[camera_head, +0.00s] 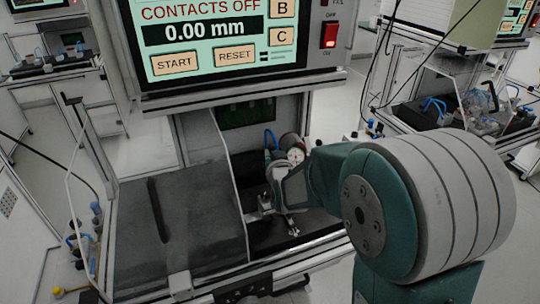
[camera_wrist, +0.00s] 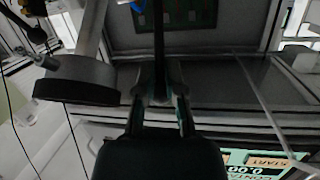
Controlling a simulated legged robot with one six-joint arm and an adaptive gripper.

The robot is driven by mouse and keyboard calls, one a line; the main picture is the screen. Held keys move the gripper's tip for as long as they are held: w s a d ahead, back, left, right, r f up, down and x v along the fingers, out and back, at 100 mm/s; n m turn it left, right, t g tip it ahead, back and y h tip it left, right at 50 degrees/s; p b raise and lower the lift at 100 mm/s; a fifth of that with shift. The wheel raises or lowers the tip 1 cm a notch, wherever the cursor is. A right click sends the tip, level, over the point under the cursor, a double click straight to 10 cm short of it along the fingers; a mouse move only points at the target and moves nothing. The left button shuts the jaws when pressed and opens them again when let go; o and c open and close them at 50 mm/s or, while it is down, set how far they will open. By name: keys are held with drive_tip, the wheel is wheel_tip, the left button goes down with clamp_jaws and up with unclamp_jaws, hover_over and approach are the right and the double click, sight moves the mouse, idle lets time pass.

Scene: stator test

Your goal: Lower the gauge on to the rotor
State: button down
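The gauge (camera_head: 296,155), with a round white dial and some red on it, shows in the head view just beyond my gripper (camera_head: 284,193). In the wrist view, the two fingers of my gripper (camera_wrist: 159,100) stand on either side of a thin dark upright bar (camera_wrist: 158,45). Whether they touch it is unclear. A thick grey round body (camera_wrist: 76,84) with a pale arm is left of the fingers; I cannot tell whether it is the gauge. The rotor cannot be made out for certain; my arm hides part of that area.
A test screen (camera_head: 205,40) reading "CONTACTS OFF" and 0.00 mm hangs above the bench, with a lit red switch (camera_head: 330,35) beside it. A dark flat cover (camera_head: 195,230) lies left of a thin upright panel (camera_head: 226,175). Other benches stand behind on both sides.

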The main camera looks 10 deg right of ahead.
drive_tip(key=c, duration=0.8)
unclamp_jaws()
drive_tip(key=shift+d, duration=0.3)
drive_tip(key=shift+c, duration=0.2)
drive_tip(key=shift+a, duration=0.2)
drive_tip(key=shift+s, duration=0.15)
drive_tip(key=s+r, duration=0.2)
drive_tip(key=s, duration=0.9)
drive_tip(key=shift+s, duration=0.25)
drive_tip(key=shift+d+r, duration=0.15)
drive_tip(key=s+d+r+g, duration=0.1)
drive_tip(key=s+g, duration=0.4)
drive_tip(key=s, duration=0.5)
drive_tip(key=s+d+g, duration=0.2)
drive_tip(key=s+g, duration=0.3)
drive_tip(key=s, duration=0.6)
drive_tip(key=shift+d+r+n+h, duration=0.2)
drive_tip(key=shift+r+n+h, duration=0.1)
drive_tip(key=shift+r, duration=0.1)
